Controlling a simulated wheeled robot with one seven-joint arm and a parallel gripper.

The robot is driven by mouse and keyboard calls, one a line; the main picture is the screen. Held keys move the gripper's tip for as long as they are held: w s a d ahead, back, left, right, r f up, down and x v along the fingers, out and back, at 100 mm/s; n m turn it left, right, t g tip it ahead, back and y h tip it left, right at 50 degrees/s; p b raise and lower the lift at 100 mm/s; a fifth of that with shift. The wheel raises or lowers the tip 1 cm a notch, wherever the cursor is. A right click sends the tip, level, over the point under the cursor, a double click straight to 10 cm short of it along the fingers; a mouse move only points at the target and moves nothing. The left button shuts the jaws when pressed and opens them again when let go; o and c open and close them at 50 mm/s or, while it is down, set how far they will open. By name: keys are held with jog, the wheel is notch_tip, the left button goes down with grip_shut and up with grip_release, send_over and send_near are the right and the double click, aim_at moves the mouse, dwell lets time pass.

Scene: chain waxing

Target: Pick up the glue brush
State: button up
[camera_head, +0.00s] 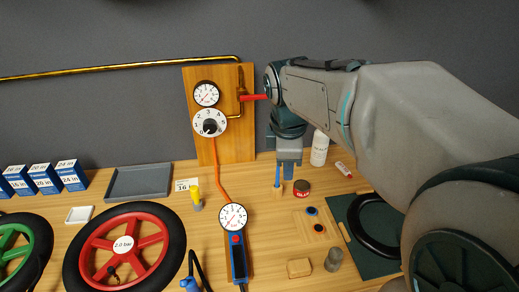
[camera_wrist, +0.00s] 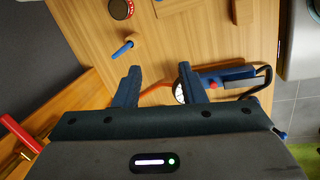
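The glue brush (camera_head: 277,177) appears to be the blue handle standing upright in a small wooden holder (camera_head: 277,192) on the bench, beside the red-labelled glue tin (camera_head: 302,188). In the wrist view the blue handle (camera_wrist: 122,49) lies beyond the tip of the left finger, apart from it and not between the fingers. My gripper (camera_wrist: 160,67) is open, with nothing between its fingers. In the head view my gripper (camera_head: 289,166) points down just above and beside the brush; its fingers partly overlap there. The brush's lower end is hidden in the holder.
A wooden board with gauges (camera_head: 232,145) and a red-handled valve (camera_head: 253,97) stands behind. A pressure gauge tool (camera_head: 237,258) and a red wheel (camera_head: 100,245) lie left. A white bottle (camera_head: 319,150) stands to the right, with a dark green mat (camera_head: 350,230) in front of it.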

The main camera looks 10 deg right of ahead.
jog(key=w+f+n+g+b, duration=0.1)
jog(key=w+f+n+b, duration=0.2)
jog(key=w+n, duration=0.75)
jog(key=n, duration=0.1)
send_over(278, 186)
jog(key=f, duration=0.7)
jog(key=shift+a+f, duration=0.25)
jog(key=shift+f, duration=0.15)
jog(key=shift+w+d+f+p, duration=0.1)
jog(key=shift+w+f+p, duration=0.05)
jog(key=shift+f, duration=1.3)
jog(key=shift+w+d+f+p, duration=0.1)
jog(key=shift+f+p, duration=0.05)
jog(key=shift+f, duration=1.3)
grip_shut()
